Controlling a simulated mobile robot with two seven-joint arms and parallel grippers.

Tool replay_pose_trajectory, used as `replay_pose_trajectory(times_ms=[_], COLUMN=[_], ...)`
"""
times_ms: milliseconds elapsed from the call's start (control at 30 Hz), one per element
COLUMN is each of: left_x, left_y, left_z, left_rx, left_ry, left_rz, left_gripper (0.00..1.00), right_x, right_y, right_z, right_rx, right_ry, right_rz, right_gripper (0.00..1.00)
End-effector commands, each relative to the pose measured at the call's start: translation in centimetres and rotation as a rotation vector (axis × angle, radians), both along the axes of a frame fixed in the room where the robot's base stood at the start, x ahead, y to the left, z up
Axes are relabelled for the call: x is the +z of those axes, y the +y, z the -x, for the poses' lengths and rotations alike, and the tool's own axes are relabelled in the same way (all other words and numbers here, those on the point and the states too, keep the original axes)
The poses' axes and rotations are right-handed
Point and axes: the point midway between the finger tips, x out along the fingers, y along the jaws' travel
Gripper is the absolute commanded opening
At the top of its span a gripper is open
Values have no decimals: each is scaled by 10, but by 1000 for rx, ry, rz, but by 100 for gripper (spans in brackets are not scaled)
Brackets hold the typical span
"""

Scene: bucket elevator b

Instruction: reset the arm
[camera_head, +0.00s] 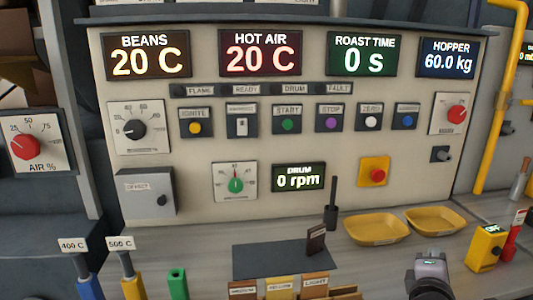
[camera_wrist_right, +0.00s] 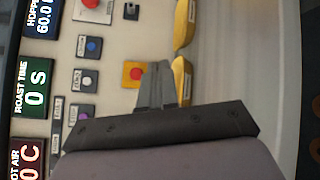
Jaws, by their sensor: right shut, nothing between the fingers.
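My right gripper (camera_head: 431,268) shows at the bottom right of the head view, low over the front of the counter and to the left of a yellow device marked OFF (camera_head: 486,247). In the right wrist view its two grey fingers (camera_wrist_right: 157,85) are together with nothing between them, in front of the control panel (camera_wrist_right: 110,55). It appears apart from the panel and the yellow trays. My left gripper is not in view.
The control panel (camera_head: 330,150) has displays, knobs, buttons and a red stop button (camera_head: 377,174). Two yellow trays (camera_head: 376,229) (camera_head: 436,220) stand on the counter below. A dark mat (camera_head: 270,262), labelled blocks (camera_head: 283,287) and coloured-handled tools (camera_head: 178,282) are left of my gripper.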

Motion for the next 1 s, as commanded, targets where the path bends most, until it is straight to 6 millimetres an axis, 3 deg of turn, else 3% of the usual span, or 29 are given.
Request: replay_pose_trajectory(times_ms=[33, 100, 300, 500, 733, 1000], left_x=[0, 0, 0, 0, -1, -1], left_y=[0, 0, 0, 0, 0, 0], left_z=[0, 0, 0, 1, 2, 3], left_rx=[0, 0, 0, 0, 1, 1], left_ry=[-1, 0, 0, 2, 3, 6], left_rz=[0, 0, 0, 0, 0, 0], left_gripper=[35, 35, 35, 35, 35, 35], right_x=[-27, -60, -135, -172, -180, -213], right_y=[2, 7, 35, 71, 107, 115], right_z=[20, 47, 136, 221, 303, 268], right_rx=[-11, -40, -206, -433, -703, -552], right_ry=[15, 34, 123, 236, 368, 268], right_rz=[-142, -353, -909, -1299, -1574, -1645], right_gripper=[0, 0, 0, 0, 0, 0])
